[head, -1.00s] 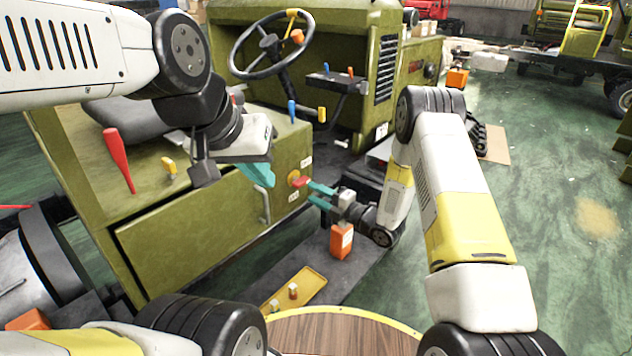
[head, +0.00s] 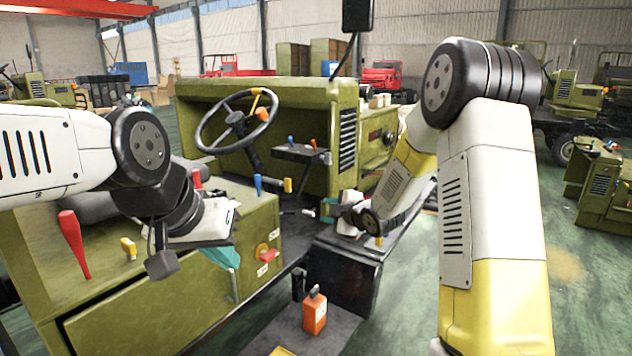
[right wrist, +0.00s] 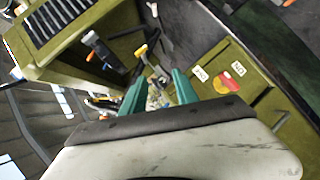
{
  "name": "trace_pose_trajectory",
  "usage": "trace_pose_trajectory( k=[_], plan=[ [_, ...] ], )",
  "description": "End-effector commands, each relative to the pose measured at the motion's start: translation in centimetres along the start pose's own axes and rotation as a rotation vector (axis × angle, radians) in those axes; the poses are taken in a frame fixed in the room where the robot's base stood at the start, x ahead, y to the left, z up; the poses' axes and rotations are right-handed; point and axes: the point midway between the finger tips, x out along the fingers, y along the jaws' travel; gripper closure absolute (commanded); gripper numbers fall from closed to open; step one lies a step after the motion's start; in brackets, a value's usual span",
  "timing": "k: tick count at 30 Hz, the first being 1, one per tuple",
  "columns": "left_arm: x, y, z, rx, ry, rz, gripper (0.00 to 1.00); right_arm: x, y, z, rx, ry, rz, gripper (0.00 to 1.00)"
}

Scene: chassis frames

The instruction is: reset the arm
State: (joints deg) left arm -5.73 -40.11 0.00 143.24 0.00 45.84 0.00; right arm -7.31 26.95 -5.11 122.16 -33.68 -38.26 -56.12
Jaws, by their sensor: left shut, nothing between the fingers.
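My right gripper (head: 328,208) is raised in front of the chassis at the middle of the head view, its teal fingers partly hidden. In the right wrist view its two teal fingers (right wrist: 159,88) stand apart with nothing held between them. A red switch on a yellow base (head: 265,253) sits on the green chassis panel. It also shows in the right wrist view (right wrist: 233,80), to the right of the fingers and apart from them. My left gripper (head: 224,256) hangs beside the green panel, shut and empty, left of the switch.
The green chassis (head: 160,290) carries a steering wheel (head: 236,120), a red lever (head: 73,243) and blue and yellow levers near the arms. An orange bottle (head: 315,312) stands on the low dark platform.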

Motion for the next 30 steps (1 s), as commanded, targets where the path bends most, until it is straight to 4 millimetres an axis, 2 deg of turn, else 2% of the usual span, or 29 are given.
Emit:
trace_pose_trajectory(
  k=[1,6,9,14,20,24,27,30],
  plan=[
    [0.0,0.0,0.0,0.0,0.0,0.0,1.0,-1.8,1.5,0.3,0.056,-0.043,-0.001,0.64],
    [0.0,0.0,0.0,0.0,0.0,0.0,1.0,-7.7,3.9,1.2,0.281,-0.185,-0.029,0.64],
    [0.0,0.0,0.0,0.0,0.0,0.0,1.0,-11.5,4.6,1.4,0.424,-0.261,-0.04,0.64],
    [0.0,0.0,0.0,0.0,0.0,0.0,1.0,-17.9,4.4,1.1,0.66,-0.369,-0.059,0.64],
    [0.0,0.0,0.0,0.0,0.0,0.0,1.0,-25.9,2.3,-0.4,0.959,-0.484,-0.087,0.64],
    [0.0,0.0,0.0,0.0,0.0,0.0,1.0,-31.2,-0.3,-2.1,1.167,-0.554,-0.116,0.64],
    [0.0,0.0,0.0,0.0,0.0,0.0,1.0,-34.5,-2.4,-3.4,1.297,-0.597,-0.14,0.64],
    [0.0,0.0,0.0,0.0,0.0,0.0,1.0,-37.0,-4.2,-4.6,1.398,-0.632,-0.165,0.64]
  ],
)
